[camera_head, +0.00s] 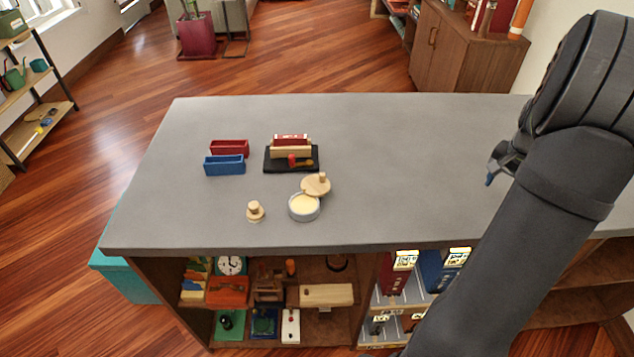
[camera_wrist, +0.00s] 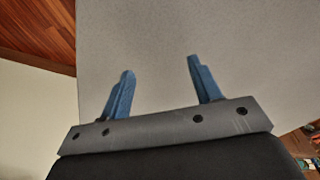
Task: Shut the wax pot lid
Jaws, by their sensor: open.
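The wax pot (camera_head: 303,209) is a small round grey pot with pale cream wax inside, standing toward the front of the grey table. Its wooden lid (camera_head: 316,185), a disc with a knob, sits swung aside at the pot's back right edge, so most of the wax shows. My gripper (camera_wrist: 159,75) is open and empty in the wrist view, its two blue fingers apart above bare grey tabletop. In the head view it is at the far right, well away from the pot, with a blue fingertip (camera_head: 490,179) showing and the rest mostly hidden by my arm.
A wooden stamp-like piece (camera_head: 255,211) stands left of the pot. Behind it are a red bin (camera_head: 230,148) and a blue bin (camera_head: 224,165). A black tray (camera_head: 291,168) holds small red and wooden items. The grey tabletop (camera_head: 420,170) right of the pot is clear.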

